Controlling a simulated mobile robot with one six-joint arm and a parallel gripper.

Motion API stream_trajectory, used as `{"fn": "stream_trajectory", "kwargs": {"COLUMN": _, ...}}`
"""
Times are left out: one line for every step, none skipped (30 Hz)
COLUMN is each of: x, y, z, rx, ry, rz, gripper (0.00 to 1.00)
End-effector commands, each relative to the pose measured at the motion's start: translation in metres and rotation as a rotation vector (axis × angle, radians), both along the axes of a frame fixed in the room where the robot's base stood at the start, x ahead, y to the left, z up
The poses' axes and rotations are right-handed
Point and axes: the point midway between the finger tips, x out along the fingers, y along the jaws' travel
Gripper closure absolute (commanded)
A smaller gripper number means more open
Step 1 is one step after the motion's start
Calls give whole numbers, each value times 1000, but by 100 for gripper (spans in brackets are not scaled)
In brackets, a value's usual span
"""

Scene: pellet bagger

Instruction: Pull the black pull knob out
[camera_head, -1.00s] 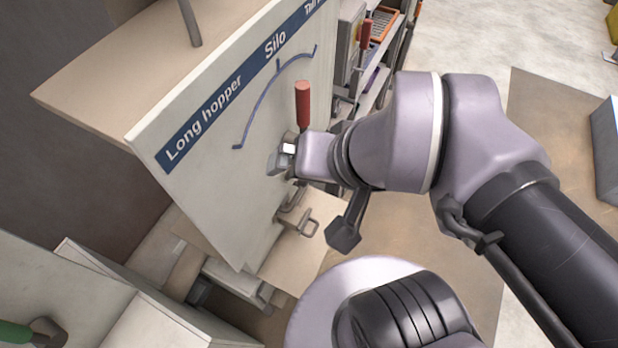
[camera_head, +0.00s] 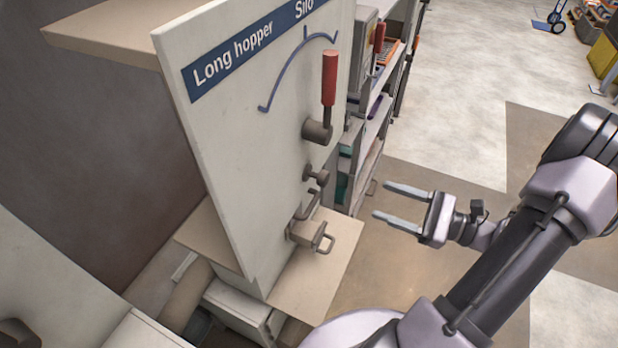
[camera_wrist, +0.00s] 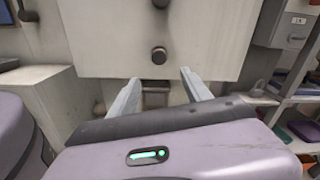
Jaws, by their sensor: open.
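The black pull knob (camera_head: 321,178) sticks out of the pale upright panel, below the red-handled lever (camera_head: 329,78). In the wrist view the knob (camera_wrist: 159,54) shows as a dark round end, ahead of and above my fingertips. My gripper (camera_head: 382,200) is open and empty, to the right of the knob with a clear gap between them. In the wrist view the two spread fingers (camera_wrist: 160,80) point towards the panel and touch nothing. The knob's round face is seen nearly head-on there.
The lever's dark hub (camera_head: 318,131) sits just above the knob. A metal latch with a loop handle (camera_head: 311,236) sits below it, over a beige ledge (camera_head: 322,272). Shelves (camera_head: 372,130) stand behind the panel's right edge. The floor around my arm is open.

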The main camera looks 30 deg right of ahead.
Motion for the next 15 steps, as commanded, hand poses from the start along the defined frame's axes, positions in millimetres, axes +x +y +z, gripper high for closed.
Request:
{"fn": "stream_trajectory", "kwargs": {"x": 8, "y": 8, "z": 0, "rx": -1, "ry": 1, "rz": 7, "gripper": 43}}
{"fn": "stream_trajectory", "kwargs": {"x": 14, "y": 13, "z": 0, "rx": -1, "ry": 1, "rz": 9, "gripper": 43}}
{"fn": "stream_trajectory", "kwargs": {"x": 23, "y": 21, "z": 0, "rx": -1, "ry": 1, "rz": 11, "gripper": 43}}
{"fn": "stream_trajectory", "kwargs": {"x": 31, "y": 27, "z": 0, "rx": -1, "ry": 2, "rz": 12, "gripper": 43}}
{"fn": "stream_trajectory", "kwargs": {"x": 38, "y": 33, "z": -1, "rx": -1, "ry": 2, "rz": 13, "gripper": 43}}
{"fn": "stream_trajectory", "kwargs": {"x": 48, "y": 41, "z": -1, "rx": -3, "ry": 2, "rz": 14, "gripper": 43}}
{"fn": "stream_trajectory", "kwargs": {"x": 55, "y": 47, "z": -1, "rx": -2, "ry": 2, "rz": 14, "gripper": 43}}
{"fn": "stream_trajectory", "kwargs": {"x": 62, "y": 53, "z": -1, "rx": -1, "ry": 3, "rz": 14, "gripper": 43}}
{"fn": "stream_trajectory", "kwargs": {"x": 72, "y": 60, "z": -1, "rx": -2, "ry": 3, "rz": 14, "gripper": 43}}
{"fn": "stream_trajectory", "kwargs": {"x": 79, "y": 65, "z": -1, "rx": -3, "ry": 2, "rz": 14, "gripper": 43}}
{"fn": "stream_trajectory", "kwargs": {"x": 85, "y": 71, "z": -1, "rx": -2, "ry": 3, "rz": 14, "gripper": 43}}
{"fn": "stream_trajectory", "kwargs": {"x": 93, "y": 77, "z": 0, "rx": -2, "ry": 3, "rz": 14, "gripper": 43}}
{"fn": "stream_trajectory", "kwargs": {"x": 99, "y": 81, "z": 0, "rx": -2, "ry": 3, "rz": 14, "gripper": 43}}
{"fn": "stream_trajectory", "kwargs": {"x": 103, "y": 85, "z": 0, "rx": -2, "ry": 3, "rz": 13, "gripper": 43}}
{"fn": "stream_trajectory", "kwargs": {"x": 109, "y": 89, "z": 0, "rx": -2, "ry": 3, "rz": 13, "gripper": 43}}
